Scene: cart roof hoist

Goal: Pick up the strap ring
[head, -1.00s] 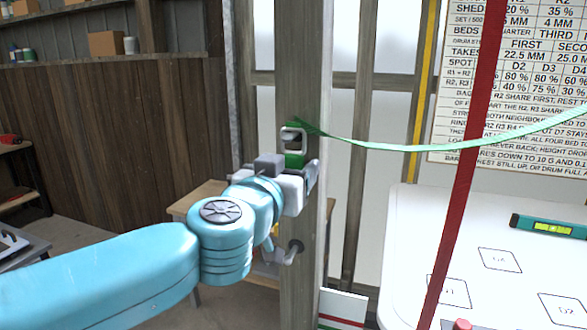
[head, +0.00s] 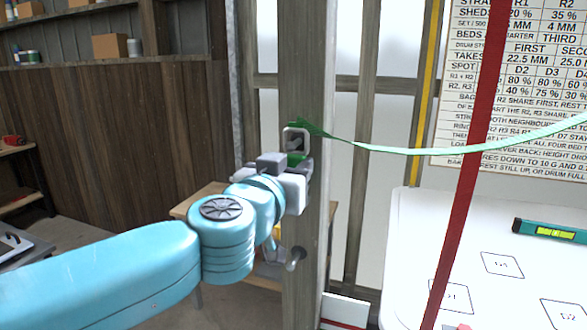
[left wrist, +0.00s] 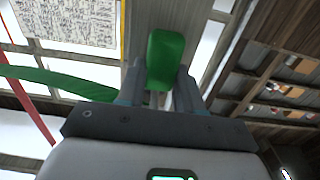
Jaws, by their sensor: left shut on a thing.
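The strap ring (head: 296,140) is a pale rectangular loop with a green tab below it, in front of the wooden post. A green strap (head: 400,150) runs from it to the right. My left gripper (head: 297,164) is shut on the ring's green tab, just below the loop. In the left wrist view the green tab (left wrist: 165,62) stands between the two fingers (left wrist: 160,92). The pale loop cannot be made out there. My right gripper is not in view.
The wooden post (head: 303,225) stands close behind my left gripper, with a metal hook (head: 294,259) lower down. A red strap (head: 465,180) hangs at the right, before a white table (head: 405,250) bearing a teal level (head: 549,229). A wooden bench (head: 200,200) is behind.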

